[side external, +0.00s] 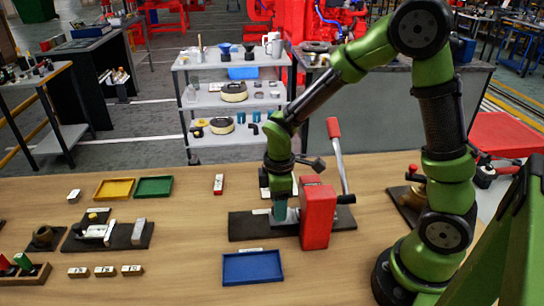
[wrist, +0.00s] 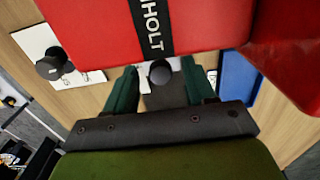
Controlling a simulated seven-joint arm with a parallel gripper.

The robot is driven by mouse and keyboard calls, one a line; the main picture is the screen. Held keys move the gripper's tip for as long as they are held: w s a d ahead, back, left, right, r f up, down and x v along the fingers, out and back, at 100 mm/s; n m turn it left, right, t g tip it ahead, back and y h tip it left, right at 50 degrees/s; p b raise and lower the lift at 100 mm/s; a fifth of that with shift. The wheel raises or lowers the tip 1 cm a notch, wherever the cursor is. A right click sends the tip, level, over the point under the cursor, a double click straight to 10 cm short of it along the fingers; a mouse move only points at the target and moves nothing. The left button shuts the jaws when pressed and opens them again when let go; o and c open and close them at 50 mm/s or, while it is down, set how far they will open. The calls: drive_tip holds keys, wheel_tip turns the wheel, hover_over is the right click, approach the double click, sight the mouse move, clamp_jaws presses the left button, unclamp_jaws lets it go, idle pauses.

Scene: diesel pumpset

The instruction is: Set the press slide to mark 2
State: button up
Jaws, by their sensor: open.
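The press has a red body (side external: 318,215) on a dark base plate (side external: 250,226), with a long red-handled lever (side external: 338,150) rising behind it. My gripper (side external: 280,210) points down just left of the red body, low over the base plate. In the wrist view my gripper (wrist: 160,80) has its two green fingers apart, with a dark round knob (wrist: 160,72) showing between them. Contact with the knob cannot be told. The red body (wrist: 150,35), with white lettering on a black band, fills the top. The slide's marks cannot be read, and my gripper partly hides the press.
A blue tray (side external: 252,268) lies in front of the press. Yellow (side external: 115,188) and green (side external: 154,186) trays lie farther left. A dark fixture board (side external: 130,236) and several small labelled blocks (side external: 105,271) are at the left. Bare table lies between.

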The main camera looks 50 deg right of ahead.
wheel_tip(320, 180, up, 17)
drive_tip(key=shift+f, duration=0.2)
idle(0.4)
drive_tip(key=s+m+t, duration=0.2)
drive_tip(key=s+m, duration=0.1)
drive_tip(key=m, duration=0.1)
drive_tip(key=s+r+m+t+y, duration=0.1)
drive_tip(key=s+m+t, duration=0.1)
drive_tip(key=s+m, duration=0.1)
drive_tip(key=s+r+m+t+y, duration=0.1)
drive_tip(key=s+m+t, duration=0.1)
drive_tip(key=m, duration=0.4)
drive_tip(key=shift+s+a+t, duration=0.3)
drive_tip(key=shift+s+a, duration=0.1)
drive_tip(key=shift+s, duration=0.25)
drive_tip(key=shift+s+r+t, duration=0.3)
drive_tip(key=shift+s+r, duration=0.05)
drive_tip(key=shift+r, duration=0.15)
